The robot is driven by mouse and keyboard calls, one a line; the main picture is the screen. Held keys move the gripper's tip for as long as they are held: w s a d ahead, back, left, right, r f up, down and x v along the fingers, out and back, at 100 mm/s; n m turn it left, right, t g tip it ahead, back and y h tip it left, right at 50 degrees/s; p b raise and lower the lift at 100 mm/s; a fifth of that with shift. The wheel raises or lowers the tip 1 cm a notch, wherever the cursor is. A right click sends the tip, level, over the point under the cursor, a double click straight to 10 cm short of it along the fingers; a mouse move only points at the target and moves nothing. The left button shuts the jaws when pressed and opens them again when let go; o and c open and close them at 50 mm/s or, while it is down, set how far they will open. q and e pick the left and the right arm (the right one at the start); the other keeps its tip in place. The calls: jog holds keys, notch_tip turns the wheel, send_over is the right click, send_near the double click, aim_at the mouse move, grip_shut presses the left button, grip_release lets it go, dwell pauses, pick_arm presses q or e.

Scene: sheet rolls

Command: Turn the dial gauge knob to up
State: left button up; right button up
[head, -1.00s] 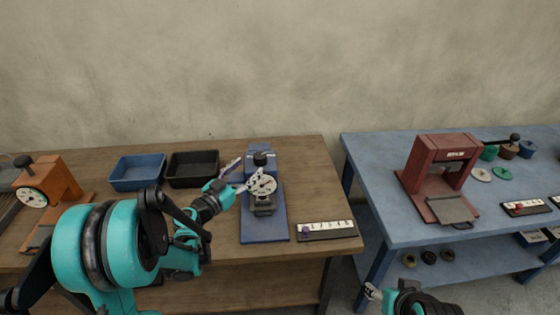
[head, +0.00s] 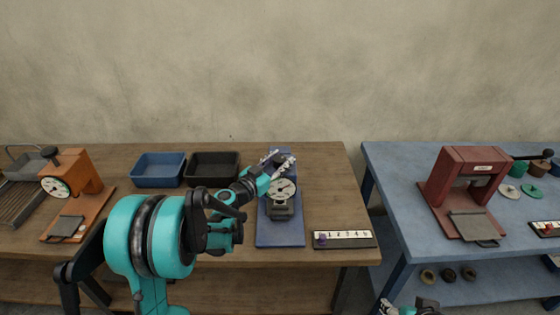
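The blue dial gauge stand (head: 280,232) stands on the brown table, with a round white dial (head: 283,189) facing me. Its black top knob is hidden behind my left gripper. My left gripper (head: 279,159) is at the top of the stand, just above the dial, with its fingers where the knob is. I cannot tell if the fingers press on the knob or how far they are apart. My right gripper (head: 388,306) shows only in part at the bottom edge, low and away from the tables; its fingers are too small to judge.
An orange gauge (head: 75,172) with its own dial and black knob stands at left. A blue tray (head: 159,182) and a black tray (head: 212,182) lie behind my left arm. A numbered strip (head: 343,240) lies right of the stand. A red press (head: 470,180) stands on the blue table.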

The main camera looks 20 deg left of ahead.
pick_arm(q)
jog(key=shift+c, duration=1.3)
